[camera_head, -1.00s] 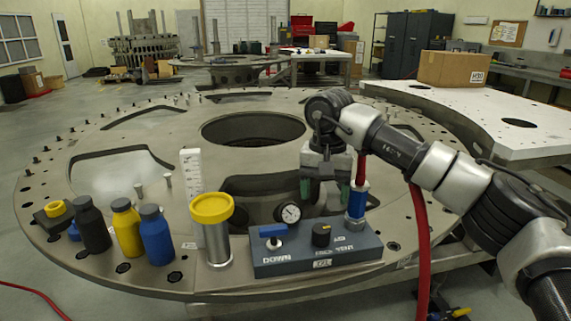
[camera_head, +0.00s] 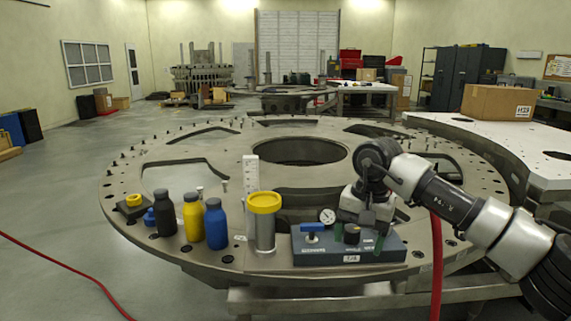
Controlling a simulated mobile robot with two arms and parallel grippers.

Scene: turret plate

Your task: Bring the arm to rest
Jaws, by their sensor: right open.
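My right arm reaches in from the right edge over the round turret plate (camera_head: 140,230). My right gripper (camera_head: 359,239) points down with its green-tipped fingers apart, and nothing shows between them. It is in front of or above the right part of the blue-grey control box (camera_head: 300,257), close to the black knob (camera_head: 352,234); I cannot tell whether it touches. A blue lever (camera_head: 312,227) stands on the box's left part. A gauge (camera_head: 327,215) shows behind it. The gripper hides part of the box's right side. My left gripper is out of view.
A yellow-capped cylinder (camera_head: 264,228) stands left of the box, with blue (camera_head: 215,226), yellow (camera_head: 193,218) and black (camera_head: 164,215) bottles beyond it. A red hose (camera_head: 437,265) hangs by my arm. A cardboard box (camera_head: 497,102) sits on the white table (camera_head: 465,137). Floor at left is mostly open.

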